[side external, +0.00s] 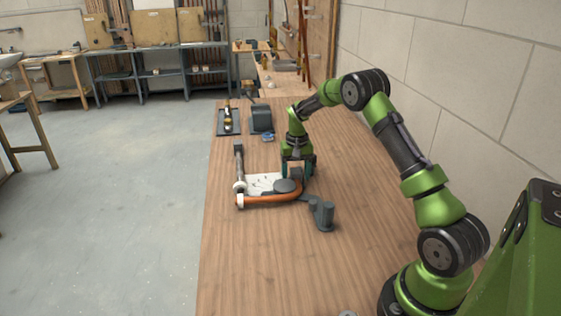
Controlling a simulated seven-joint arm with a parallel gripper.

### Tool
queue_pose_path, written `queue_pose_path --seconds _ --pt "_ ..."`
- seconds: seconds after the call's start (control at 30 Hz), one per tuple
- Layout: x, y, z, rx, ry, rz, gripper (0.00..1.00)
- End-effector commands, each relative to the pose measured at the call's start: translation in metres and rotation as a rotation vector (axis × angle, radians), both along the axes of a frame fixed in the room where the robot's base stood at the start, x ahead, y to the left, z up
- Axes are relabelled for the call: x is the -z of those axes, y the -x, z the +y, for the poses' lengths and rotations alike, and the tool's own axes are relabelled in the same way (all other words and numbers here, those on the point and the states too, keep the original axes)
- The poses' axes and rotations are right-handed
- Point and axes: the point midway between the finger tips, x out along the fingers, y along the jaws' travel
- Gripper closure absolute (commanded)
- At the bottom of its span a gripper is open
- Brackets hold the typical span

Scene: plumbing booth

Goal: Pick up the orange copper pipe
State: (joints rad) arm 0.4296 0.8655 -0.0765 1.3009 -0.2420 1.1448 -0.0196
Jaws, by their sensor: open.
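The orange copper pipe (263,200) lies low in a bench fixture on the wooden workbench. It runs along the fixture's near edge and curves up around a round grey former (286,186) on the right. My gripper (298,173) points down just above the pipe's curved right end, beside the former. Its fingers are apart, one to each side. The small view does not show whether they touch the pipe, and the gripper hides part of that end. The fixture also has a white plate (262,181) and a grey bar (239,163) on its left.
A grey bracket with upright posts (322,214) stands right of the fixture. A dark tray (229,122), a dark grey block (261,118) and a small blue item (267,137) are farther back. The front of the workbench (260,265) is mostly clear. A block wall borders the right side.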

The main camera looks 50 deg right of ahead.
Motion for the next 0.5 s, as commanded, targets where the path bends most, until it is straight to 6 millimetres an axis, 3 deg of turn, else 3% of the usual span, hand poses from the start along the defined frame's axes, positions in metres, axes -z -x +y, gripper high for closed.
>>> queue_pose_path --seconds 0.07,0.43,0.5 --pt "-0.0002 0.0001 -0.0001 0.000 0.000 0.000 0.39" --pt "-0.0006 -0.0001 -0.0001 0.000 0.000 0.000 0.95" --pt "-0.0013 -0.0005 -0.0002 0.000 0.001 -0.001 0.99"
